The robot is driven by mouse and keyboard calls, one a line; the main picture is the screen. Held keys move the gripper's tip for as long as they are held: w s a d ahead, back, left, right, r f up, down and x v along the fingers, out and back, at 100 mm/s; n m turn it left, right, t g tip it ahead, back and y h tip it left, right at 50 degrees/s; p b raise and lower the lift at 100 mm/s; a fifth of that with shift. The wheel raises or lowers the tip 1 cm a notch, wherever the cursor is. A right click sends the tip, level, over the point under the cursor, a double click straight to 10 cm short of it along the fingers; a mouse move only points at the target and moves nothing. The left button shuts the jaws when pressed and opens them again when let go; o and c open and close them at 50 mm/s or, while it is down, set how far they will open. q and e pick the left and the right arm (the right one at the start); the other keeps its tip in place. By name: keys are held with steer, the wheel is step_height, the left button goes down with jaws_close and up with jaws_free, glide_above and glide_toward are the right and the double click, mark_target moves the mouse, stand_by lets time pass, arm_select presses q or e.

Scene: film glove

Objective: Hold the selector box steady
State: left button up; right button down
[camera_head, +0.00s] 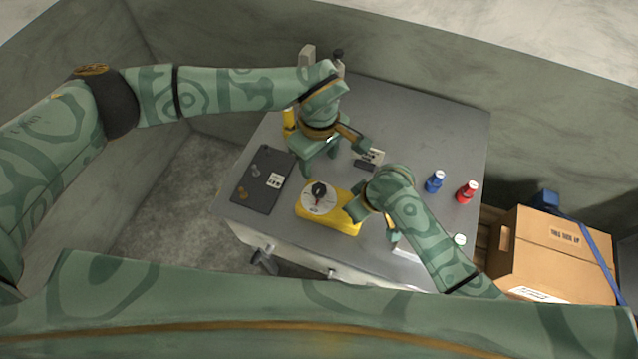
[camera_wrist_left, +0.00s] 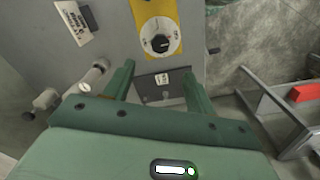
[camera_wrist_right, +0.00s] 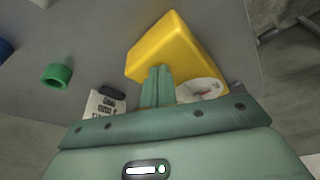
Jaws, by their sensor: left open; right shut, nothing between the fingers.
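The yellow selector box (camera_head: 347,226) lies on the grey table, with a white round dial and black knob (camera_head: 319,190) at its left end. My left gripper (camera_head: 334,160) is open and empty, above and behind the box. In the left wrist view the box (camera_wrist_left: 168,12) shows beyond the two spread fingers (camera_wrist_left: 158,70), apart from them. My right gripper (camera_head: 352,211) is shut and empty at the box's right end. In the right wrist view its closed fingers (camera_wrist_right: 157,86) stand in front of the box (camera_wrist_right: 168,45). I cannot tell whether they touch it.
A dark plate (camera_head: 258,192) lies left of the box. A labelled card (camera_head: 375,155) lies behind it. Blue (camera_head: 435,182) and red (camera_head: 467,192) bottles stand to the right. A cardboard box (camera_head: 545,260) stands beyond the table's right edge.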

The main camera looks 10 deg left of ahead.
mark_target(319, 189)
arm_select(q)
step_height(319, 189, down, 12)
steer(key=shift+r, duration=0.1)
steer(key=c, duration=1)
